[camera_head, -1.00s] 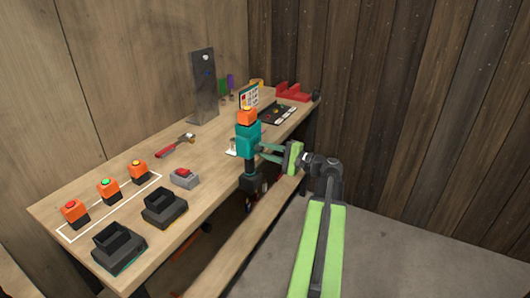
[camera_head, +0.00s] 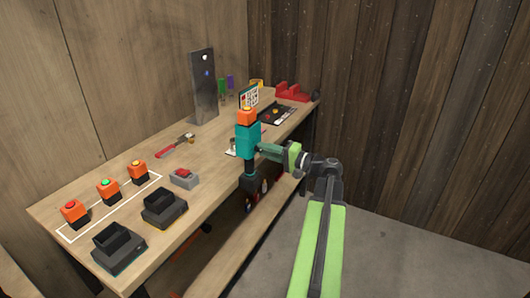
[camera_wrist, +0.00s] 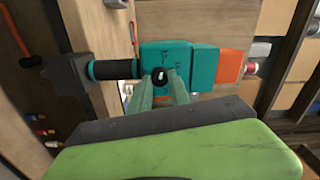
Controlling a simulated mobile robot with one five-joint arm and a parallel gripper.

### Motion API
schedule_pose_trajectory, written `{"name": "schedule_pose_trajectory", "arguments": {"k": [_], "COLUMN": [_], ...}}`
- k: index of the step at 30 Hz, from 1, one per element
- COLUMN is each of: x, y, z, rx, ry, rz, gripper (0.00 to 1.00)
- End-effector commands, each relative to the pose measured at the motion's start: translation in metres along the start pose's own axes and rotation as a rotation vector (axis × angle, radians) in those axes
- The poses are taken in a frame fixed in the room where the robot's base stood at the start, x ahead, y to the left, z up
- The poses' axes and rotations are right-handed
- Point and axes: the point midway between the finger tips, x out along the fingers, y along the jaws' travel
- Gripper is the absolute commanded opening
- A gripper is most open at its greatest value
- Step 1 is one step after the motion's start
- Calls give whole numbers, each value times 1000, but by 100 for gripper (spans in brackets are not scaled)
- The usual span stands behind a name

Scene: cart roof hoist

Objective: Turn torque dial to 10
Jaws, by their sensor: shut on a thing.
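A teal power driver (camera_head: 248,142) with an orange section (camera_head: 247,117) at its top and a black block (camera_head: 250,183) at its bottom is upright at the front edge of the workbench. My gripper (camera_head: 262,150) comes from the right and is shut on the teal body. In the wrist view the driver (camera_wrist: 180,55) lies sideways across the picture, its orange part (camera_wrist: 230,65) to the right and black block (camera_wrist: 68,75) to the left. The fingers (camera_wrist: 163,85) meet the teal body. I cannot make out dial numbers or a setting.
The workbench (camera_head: 215,170) holds two black holders (camera_head: 165,206), orange button blocks (camera_head: 108,189), a grey box with a red top (camera_head: 184,179), a hammer (camera_head: 175,146), a grey upright panel (camera_head: 203,88) and a red tray (camera_head: 293,92). Open floor (camera_head: 400,250) lies right.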

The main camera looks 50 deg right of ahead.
Motion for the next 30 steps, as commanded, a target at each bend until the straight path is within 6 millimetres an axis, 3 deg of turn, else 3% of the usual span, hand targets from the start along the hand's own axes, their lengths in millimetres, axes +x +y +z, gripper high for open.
{"name": "schedule_pose_trajectory", "arguments": {"k": [8,9,14,24,26,30], "x": [0,0,0,-3,-10,-41], "y": [0,0,0,0,0,0], "z": [0,0,0,0,0,0], "rx": [0,0,1,1,1,1], "ry": [-1,-1,-1,0,1,4], "rz": [1,1,1,1,1,1], "gripper": [0,24,45,45,45,45]}}
